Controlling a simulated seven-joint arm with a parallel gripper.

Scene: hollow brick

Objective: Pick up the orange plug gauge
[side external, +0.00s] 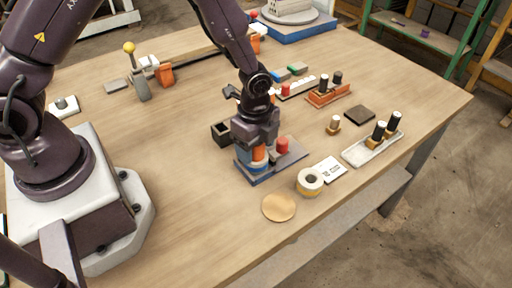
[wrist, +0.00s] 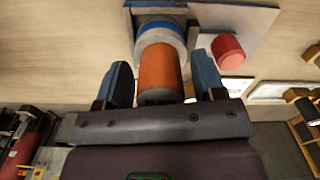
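The orange plug gauge (wrist: 160,70) stands at a blue and grey ring on a grey plate (wrist: 253,20). In the side external view its orange side (side external: 259,153) shows just below my gripper (side external: 256,143). In the wrist view my gripper (wrist: 161,82) is open, with one blue-padded finger on each side of the orange cylinder. A gap shows on both sides, so the fingers do not appear to touch it. A blue ring (side external: 250,164) surrounds its lower part in the side external view. Its lower end is hidden.
A red cylinder (side external: 282,146) stands close by on the same plate. A tape roll (side external: 309,182), a white tray with black-topped gauges (side external: 362,152) and a round tan disc (side external: 279,207) lie nearby. The table's front left is clear.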

